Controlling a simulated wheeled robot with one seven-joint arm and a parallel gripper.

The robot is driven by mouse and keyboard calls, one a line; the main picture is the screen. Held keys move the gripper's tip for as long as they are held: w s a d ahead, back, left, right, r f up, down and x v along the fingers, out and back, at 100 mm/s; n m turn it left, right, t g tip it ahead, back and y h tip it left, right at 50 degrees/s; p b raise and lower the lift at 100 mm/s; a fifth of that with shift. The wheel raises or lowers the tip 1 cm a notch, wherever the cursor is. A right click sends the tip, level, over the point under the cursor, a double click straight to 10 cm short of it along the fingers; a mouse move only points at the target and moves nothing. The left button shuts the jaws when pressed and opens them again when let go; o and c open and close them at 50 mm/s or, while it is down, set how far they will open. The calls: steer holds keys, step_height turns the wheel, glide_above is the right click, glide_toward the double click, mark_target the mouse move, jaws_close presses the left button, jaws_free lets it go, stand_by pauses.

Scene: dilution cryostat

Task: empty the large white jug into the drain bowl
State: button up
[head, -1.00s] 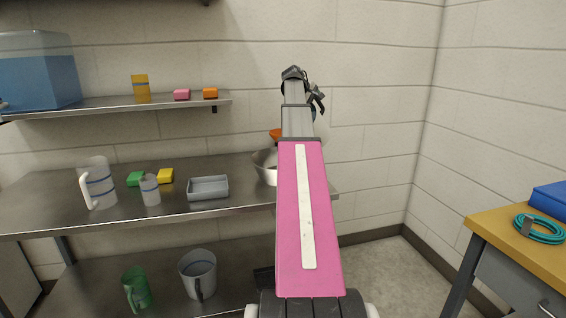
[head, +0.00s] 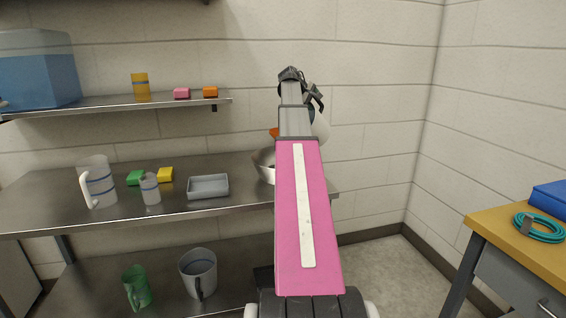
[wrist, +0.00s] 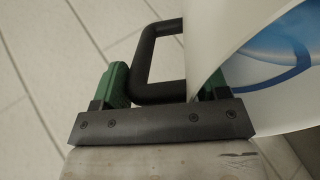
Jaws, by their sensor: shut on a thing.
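My gripper (wrist: 165,88) is shut on the black handle of a white jug (wrist: 208,35). In the wrist view the jug fills the upper right, with a blue patch and a darker blue line on it; I cannot tell how much liquid is inside. In the head view a rounded white part of the jug (head: 321,127) shows right of my arm, and the rest is hidden. The steel drain bowl (head: 263,167) stands at the right end of the bench, partly hidden by my arm. The jug is in the air near the bowl; their exact alignment is hidden.
The steel bench (head: 110,220) holds another white jug (head: 100,180), a small beaker (head: 150,189), sponges and a grey tray (head: 208,187). A grey jug (head: 198,275) and a green jug (head: 137,288) stand below. Floor is clear toward the yellow-topped table (head: 510,235).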

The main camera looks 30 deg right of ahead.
steer(key=shift+s+a+r+h+p, duration=0.15)
steer(key=shift+s+a+h+p, duration=0.1)
steer(key=shift+a+h, duration=0.25)
steer(key=shift+s+a+r+h+p, duration=0.1)
steer(key=shift+a+h+p, duration=0.2)
steer(key=shift+a, duration=0.3)
stand_by(0.6)
steer(key=shift+s+a+r+t+h+p, duration=0.1)
steer(key=shift+s+a+t+h+p, duration=0.15)
steer(key=shift+a+h+p, duration=0.25)
steer(key=shift+s+a+t+h+p, duration=0.1)
steer(key=shift+a+t+h+p, duration=0.2)
steer(key=shift+a, duration=0.4)
stand_by(1.8)
steer(key=shift+h, duration=0.9)
steer(key=shift+f+p+v, duration=0.2)
steer(key=shift+p+v, duration=0.25)
steer(key=shift+v, duration=0.55)
steer(key=shift+f+p+v, duration=0.15)
steer(key=shift+p+v, duration=0.3)
steer(key=shift+v, duration=0.55)
stand_by(0.4)
